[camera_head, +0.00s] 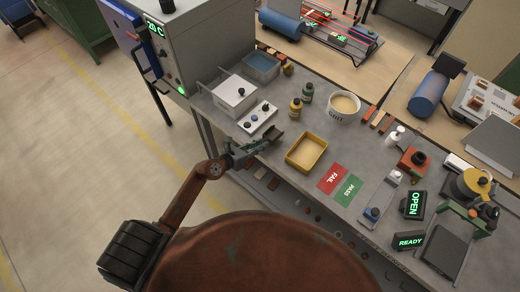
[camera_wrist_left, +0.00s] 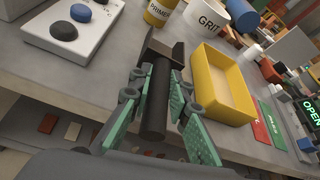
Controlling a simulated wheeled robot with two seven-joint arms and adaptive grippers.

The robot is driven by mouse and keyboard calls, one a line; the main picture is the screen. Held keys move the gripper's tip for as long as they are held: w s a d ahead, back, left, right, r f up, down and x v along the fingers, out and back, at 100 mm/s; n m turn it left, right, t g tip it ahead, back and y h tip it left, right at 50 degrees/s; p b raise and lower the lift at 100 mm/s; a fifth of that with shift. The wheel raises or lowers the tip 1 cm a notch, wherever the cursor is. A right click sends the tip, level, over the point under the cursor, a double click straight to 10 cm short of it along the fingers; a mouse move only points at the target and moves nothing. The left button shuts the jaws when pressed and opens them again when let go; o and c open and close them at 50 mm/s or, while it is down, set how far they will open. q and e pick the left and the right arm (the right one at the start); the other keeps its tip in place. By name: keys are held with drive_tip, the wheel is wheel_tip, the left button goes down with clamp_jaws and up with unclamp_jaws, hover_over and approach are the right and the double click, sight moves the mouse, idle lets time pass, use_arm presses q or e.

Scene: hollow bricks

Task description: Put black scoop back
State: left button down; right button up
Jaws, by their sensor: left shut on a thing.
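My left gripper (camera_head: 252,148) is at the front edge of the grey workbench, between the white button box and the yellow tray. It is shut on the black scoop (camera_head: 272,141). In the left wrist view the scoop's dark round handle (camera_wrist_left: 157,100) lies between the green fingers of the gripper (camera_wrist_left: 160,83). The scoop's head points away over the bench top. I cannot tell whether the head touches the bench. The white bowl marked GRIT (camera_head: 343,107) stands farther back, with pale material in it. My right gripper is not in view.
The yellow tray (camera_head: 306,151) is empty and close to the right of the scoop. The white button box (camera_head: 257,118) is to the left. Yellow and green bottles (camera_head: 296,107) stand behind. Red FAIL and green PASS mats (camera_head: 332,178) lie right of the tray.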

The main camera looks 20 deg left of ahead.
sight(260, 153)
use_arm(q)
drive_tip(key=shift+f+b, duration=0.4)
drive_tip(key=shift+f, duration=1.2)
drive_tip(key=shift+f, duration=0.15)
drive_tip(key=c, duration=1.8)
unclamp_jaws()
drive_tip(key=shift+s+a+r, duration=0.1)
drive_tip(key=shift+a+r, duration=0.05)
drive_tip(key=shift+r, duration=0.05)
drive_tip(key=v, duration=1.1)
drive_tip(key=shift+s+a+r, duration=0.1)
drive_tip(key=shift+s, duration=0.25)
